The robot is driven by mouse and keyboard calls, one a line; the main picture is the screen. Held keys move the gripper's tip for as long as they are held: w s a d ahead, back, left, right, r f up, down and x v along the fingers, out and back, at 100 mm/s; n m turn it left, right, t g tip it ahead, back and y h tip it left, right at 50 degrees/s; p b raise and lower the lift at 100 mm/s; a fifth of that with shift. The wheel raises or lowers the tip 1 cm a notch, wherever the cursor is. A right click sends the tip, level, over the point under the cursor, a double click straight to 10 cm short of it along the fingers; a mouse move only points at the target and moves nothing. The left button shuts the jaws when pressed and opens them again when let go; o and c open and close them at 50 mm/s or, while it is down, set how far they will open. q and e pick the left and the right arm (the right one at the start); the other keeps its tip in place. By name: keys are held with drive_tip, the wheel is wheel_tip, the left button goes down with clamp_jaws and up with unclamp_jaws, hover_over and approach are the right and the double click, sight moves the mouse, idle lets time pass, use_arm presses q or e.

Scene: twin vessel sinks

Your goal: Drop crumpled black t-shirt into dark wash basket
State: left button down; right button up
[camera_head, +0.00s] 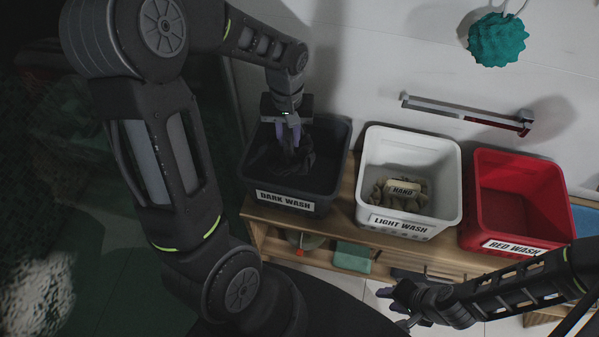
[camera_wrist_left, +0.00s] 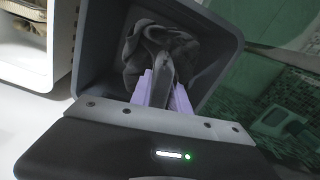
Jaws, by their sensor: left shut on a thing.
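The dark wash basket (camera_head: 258,186) is a dark grey bin with a "DARK WASH" label, at the left end of a wooden bench. My left gripper (camera_head: 291,143) reaches down over its opening. The gripper is shut on the crumpled black t-shirt (camera_head: 303,160), which hangs within the basket's walls. In the left wrist view the purple fingertips (camera_wrist_left: 163,95) pinch the dark cloth (camera_wrist_left: 160,50) inside the basket (camera_wrist_left: 98,45). I cannot tell whether the cloth touches the basket floor. My right gripper (camera_head: 396,302) is at the lower right, below the bench; its fingers are too small to read.
A white light wash basket (camera_head: 410,155) holding a drab cloth and a tag stands right of the dark one. A red wash basket (camera_head: 520,185) stands further right. A towel bar (camera_head: 465,112) and a teal sponge-like ball (camera_head: 497,40) are on the wall behind.

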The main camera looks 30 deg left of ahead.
use_arm(q)
drive_tip(key=c, duration=1.2)
unclamp_jaws()
drive_tip(key=shift+o, duration=0.2)
wheel_tip(320, 180, up, 8)
drive_tip(key=shift+f+b, duration=0.1)
drive_tip(key=shift+b, duration=0.25)
